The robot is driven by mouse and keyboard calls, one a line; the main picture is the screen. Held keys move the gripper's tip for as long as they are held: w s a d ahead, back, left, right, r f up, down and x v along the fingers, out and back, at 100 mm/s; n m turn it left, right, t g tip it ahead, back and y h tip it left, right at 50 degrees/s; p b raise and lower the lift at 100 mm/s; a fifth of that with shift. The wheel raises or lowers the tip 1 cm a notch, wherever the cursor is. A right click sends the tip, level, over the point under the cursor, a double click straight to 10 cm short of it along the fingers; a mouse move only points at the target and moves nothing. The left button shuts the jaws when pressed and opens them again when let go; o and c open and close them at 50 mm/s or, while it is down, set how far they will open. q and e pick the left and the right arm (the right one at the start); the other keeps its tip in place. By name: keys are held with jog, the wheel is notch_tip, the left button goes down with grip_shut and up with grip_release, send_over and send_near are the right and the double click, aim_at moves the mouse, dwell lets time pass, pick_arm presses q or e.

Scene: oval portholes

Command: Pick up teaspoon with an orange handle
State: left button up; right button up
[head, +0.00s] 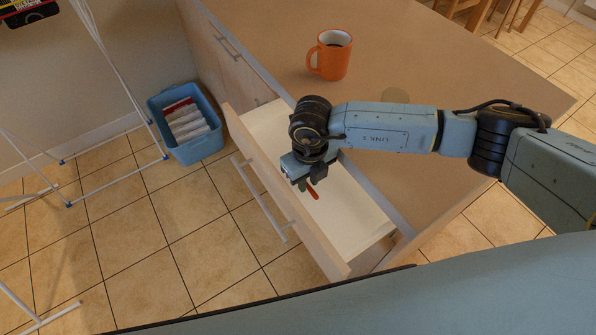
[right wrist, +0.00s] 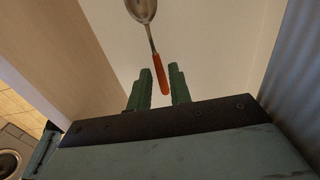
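The teaspoon lies in the open drawer (head: 350,225). In the head view only its orange handle (head: 313,193) shows, beside my right gripper; the rest is hidden by the gripper and arm. In the right wrist view the teaspoon (right wrist: 160,75) shows its metal bowl at the top and its orange handle pointing down between the fingers. My right gripper (right wrist: 160,88) is open, with its two green fingers apart on either side of the handle's end. In the head view my right gripper (head: 302,182) hangs over the drawer. My left gripper is not in view.
The drawer's front panel (head: 285,190) and side walls stand close around my right gripper. An orange mug (head: 330,55) stands on the countertop (head: 420,60) above. A blue bin (head: 190,148) and a white drying rack (head: 110,60) stand on the floor at left.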

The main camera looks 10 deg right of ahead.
grip_shut()
